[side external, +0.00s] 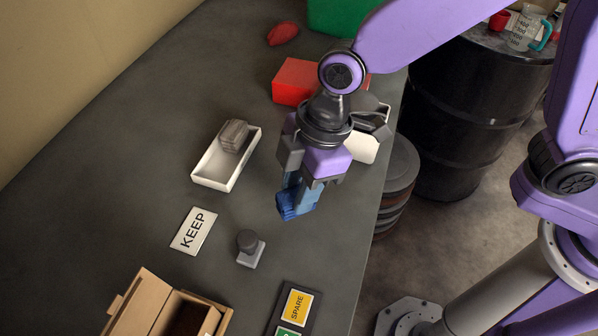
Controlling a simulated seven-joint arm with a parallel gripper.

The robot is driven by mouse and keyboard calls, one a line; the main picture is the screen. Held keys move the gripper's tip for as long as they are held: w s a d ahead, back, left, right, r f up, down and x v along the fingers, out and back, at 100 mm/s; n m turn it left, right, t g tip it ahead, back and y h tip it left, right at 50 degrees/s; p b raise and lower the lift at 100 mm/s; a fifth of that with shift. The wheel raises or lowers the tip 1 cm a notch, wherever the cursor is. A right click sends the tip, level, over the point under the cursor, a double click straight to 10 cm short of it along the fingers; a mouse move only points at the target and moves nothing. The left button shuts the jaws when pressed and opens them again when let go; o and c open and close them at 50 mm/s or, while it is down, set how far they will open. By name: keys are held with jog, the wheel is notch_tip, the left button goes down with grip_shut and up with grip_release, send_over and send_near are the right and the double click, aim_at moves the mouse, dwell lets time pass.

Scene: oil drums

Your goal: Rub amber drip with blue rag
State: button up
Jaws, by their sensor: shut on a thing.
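My gripper (297,187) points down over the grey table and is shut on the blue rag (293,205). The rag hangs bunched below the fingertips. I cannot tell whether it touches the table or hangs just above it. No amber drip shows in this view; the rag and gripper hide the patch of table beneath and behind them.
A white tray (198,181) holds a ribbed grey-brown block (234,136). A KEEP card (194,231), a grey knobbed block (250,248), a SPARE sign (296,306) and an open cardboard box (150,300) lie nearer. A red box (293,82) stands behind my gripper. The table's right edge is close.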

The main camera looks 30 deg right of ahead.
jog(key=shift+f, duration=0.85)
jog(key=shift+w+d+f, duration=0.3)
jog(key=shift+w+f, duration=0.05)
jog(key=shift+f, duration=0.2)
jog(key=shift+w+d+f, duration=0.1)
jog(key=shift+w+d, duration=2.15)
jog(key=shift+d, duration=0.05)
jog(key=shift+s+a, duration=2.65)
jog(key=shift+w+a, duration=0.25)
jog(key=shift+w, duration=0.3)
jog(key=shift+w+d, duration=0.55)
jog(key=shift+d, duration=0.1)
jog(key=shift+w+d, duration=1.95)
jog(key=shift+s+a, duration=2.7)
jog(key=shift+s, duration=0.05)
jog(key=shift+w+r, duration=0.1)
jog(key=shift+r, duration=4)
